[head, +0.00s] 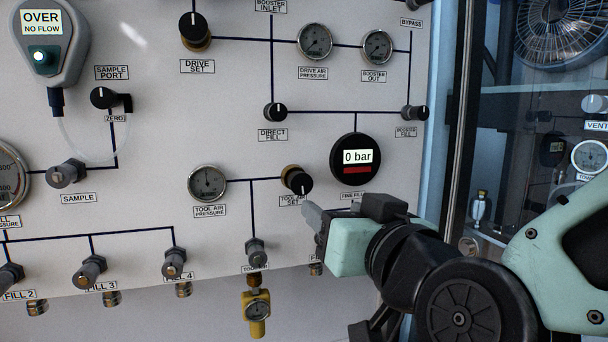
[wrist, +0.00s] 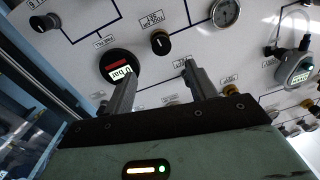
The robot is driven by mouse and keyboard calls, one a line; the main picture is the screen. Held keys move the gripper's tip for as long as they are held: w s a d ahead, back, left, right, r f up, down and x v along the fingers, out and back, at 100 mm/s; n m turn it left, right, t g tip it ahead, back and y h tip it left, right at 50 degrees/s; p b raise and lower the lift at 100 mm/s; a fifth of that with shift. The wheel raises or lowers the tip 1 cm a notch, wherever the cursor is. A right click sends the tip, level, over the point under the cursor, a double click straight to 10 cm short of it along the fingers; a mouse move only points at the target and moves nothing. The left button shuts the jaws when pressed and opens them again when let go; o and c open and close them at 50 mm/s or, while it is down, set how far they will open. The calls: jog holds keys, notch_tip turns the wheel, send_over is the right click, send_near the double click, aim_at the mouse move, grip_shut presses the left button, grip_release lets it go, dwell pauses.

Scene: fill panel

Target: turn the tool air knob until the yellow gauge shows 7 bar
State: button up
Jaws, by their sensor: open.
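The tool set knob (head: 297,180), black on a brass collar, sits on the panel right of the tool air pressure gauge (head: 208,183). Its label is partly hidden by my gripper (head: 312,214). In the wrist view the knob (wrist: 160,42) appears beyond the fingertips, outside the gap between the fingers. My gripper is open and empty, just below and right of the knob in the head view. The yellow gauge (head: 256,313) hangs under a smaller valve labelled TOOL (head: 257,252); its needle is too small to read.
A round black display (head: 355,160) reading 0 bar is close above my gripper. The direct fill valve (head: 275,112) and drive set knob (head: 194,32) are higher up. A glazed frame edge (head: 455,130) stands right of the panel. Bare panel lies around the tool set knob.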

aim_at(302, 187)
jog(key=p+x, duration=1)
jog(key=x, duration=0.4)
jog(key=shift+a+p, duration=0.1)
jog(key=shift+p, duration=0.2)
jog(key=c, duration=1)
